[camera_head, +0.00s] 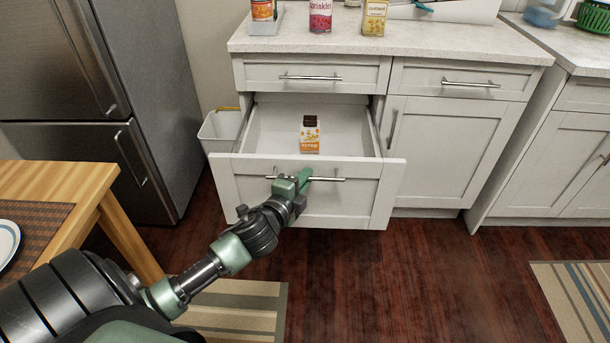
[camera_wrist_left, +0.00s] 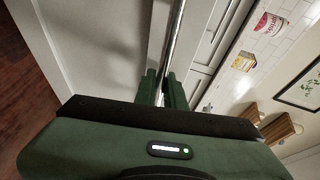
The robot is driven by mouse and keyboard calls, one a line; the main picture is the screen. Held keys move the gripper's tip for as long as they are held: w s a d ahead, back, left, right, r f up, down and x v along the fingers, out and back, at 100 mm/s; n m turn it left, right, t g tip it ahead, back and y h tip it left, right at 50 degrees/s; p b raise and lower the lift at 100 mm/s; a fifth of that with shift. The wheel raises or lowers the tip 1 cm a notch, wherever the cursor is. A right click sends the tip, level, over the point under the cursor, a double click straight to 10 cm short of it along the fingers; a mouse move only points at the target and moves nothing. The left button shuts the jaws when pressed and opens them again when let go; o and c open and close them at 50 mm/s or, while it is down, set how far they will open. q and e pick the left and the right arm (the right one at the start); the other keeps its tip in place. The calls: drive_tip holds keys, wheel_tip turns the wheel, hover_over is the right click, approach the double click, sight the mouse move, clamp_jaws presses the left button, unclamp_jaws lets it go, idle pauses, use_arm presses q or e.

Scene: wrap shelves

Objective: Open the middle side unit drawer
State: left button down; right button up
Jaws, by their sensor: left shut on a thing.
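The middle side unit drawer (camera_head: 230,192) is white and stands pulled out from the cabinet, so its inside shows. A small orange and white carton with a dark top (camera_head: 310,136) stands upright in it. My left gripper (camera_head: 304,180) is shut on the bar handle (camera_head: 328,179) of this drawer. In the left wrist view the green fingers (camera_wrist_left: 163,88) sit on either side of the metal bar (camera_wrist_left: 177,30). My right gripper is in neither view.
Above is a shut drawer (camera_head: 290,76) under a counter (camera_head: 420,46) holding a can, a pink container and a yellow box. A white bin (camera_head: 218,132) and fridge (camera_head: 100,90) are at left. A wooden table (camera_head: 70,178) is at near left.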

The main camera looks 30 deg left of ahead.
use_arm(q)
drive_tip(key=c, duration=1.5)
unclamp_jaws()
drive_tip(key=shift+s, duration=0.1)
drive_tip(key=v, duration=0.7)
drive_tip(key=shift+s+p, duration=0.35)
drive_tip(key=shift+p, duration=0.05)
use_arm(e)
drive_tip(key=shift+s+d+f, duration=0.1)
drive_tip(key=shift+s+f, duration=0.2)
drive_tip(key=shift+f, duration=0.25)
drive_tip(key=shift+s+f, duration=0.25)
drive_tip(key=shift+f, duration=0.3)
